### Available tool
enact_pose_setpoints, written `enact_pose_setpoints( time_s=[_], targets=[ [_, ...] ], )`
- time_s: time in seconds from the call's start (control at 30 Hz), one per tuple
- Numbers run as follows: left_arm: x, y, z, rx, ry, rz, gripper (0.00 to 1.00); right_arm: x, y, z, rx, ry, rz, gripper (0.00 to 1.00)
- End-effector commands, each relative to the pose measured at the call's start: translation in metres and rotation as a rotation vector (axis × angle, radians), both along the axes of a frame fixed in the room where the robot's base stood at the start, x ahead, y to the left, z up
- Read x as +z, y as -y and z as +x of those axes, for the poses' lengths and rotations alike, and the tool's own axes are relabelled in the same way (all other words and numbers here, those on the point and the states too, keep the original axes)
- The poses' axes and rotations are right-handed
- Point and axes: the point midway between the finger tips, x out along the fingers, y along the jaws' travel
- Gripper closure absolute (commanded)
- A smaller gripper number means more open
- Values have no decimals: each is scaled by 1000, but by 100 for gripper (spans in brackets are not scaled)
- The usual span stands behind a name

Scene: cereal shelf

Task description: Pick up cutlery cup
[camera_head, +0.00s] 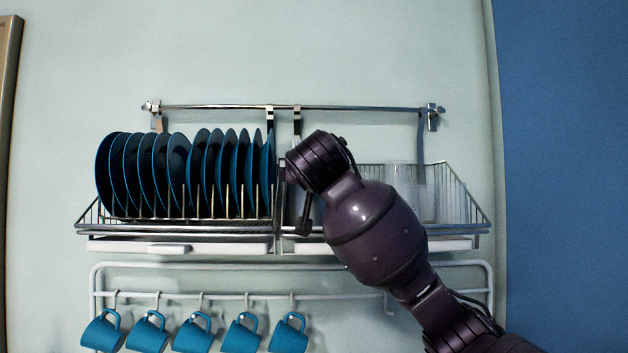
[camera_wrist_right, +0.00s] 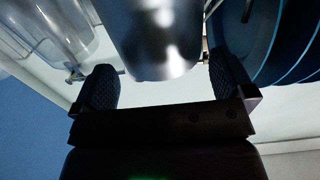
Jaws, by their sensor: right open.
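The cutlery cup (camera_wrist_right: 165,45) is a shiny metal cup in the right wrist view, at the top middle. My right gripper (camera_wrist_right: 162,74) is open, with one dark ridged finger on each side of the cup's lower end. Gaps show between the fingers and the cup, so they look apart from it. In the head view my right arm reaches up in front of the rack's middle and hides most of the cup's place. My left gripper is in neither view.
A wire wall rack (camera_head: 458,205) holds several blue plates (camera_head: 160,175) on the left and clear glasses (camera_head: 398,180) on the right. The plates and glasses flank the cup closely. Blue mugs (camera_head: 193,335) hang from a lower white rail (camera_head: 340,265).

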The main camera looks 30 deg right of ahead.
Motion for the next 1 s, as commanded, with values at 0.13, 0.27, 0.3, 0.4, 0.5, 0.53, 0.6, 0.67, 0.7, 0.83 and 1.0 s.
enact_pose_setpoints(
  time_s=[0.13,0.27,0.3,0.4,0.5,0.53,0.6,0.67,0.7,0.83,1.0],
  targets=[
    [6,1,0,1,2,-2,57,1,10,14,-2,-1,1,0],
    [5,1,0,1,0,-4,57,0,12,19,-1,-1,1,0],
    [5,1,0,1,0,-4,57,0,12,20,0,0,0,0],
    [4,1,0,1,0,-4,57,0,12,20,0,0,0,0],
    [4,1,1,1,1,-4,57,0,12,19,0,-1,1,6],
    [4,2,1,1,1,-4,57,0,12,19,0,0,1,11],
    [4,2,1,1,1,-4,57,0,12,19,0,0,1,21],
    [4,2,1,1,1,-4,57,0,12,19,0,0,1,31],
    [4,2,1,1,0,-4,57,0,12,19,0,0,1,37],
    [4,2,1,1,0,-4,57,1,12,19,0,3,1,48],
    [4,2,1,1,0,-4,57,2,12,19,0,3,1,48]
  ],
)
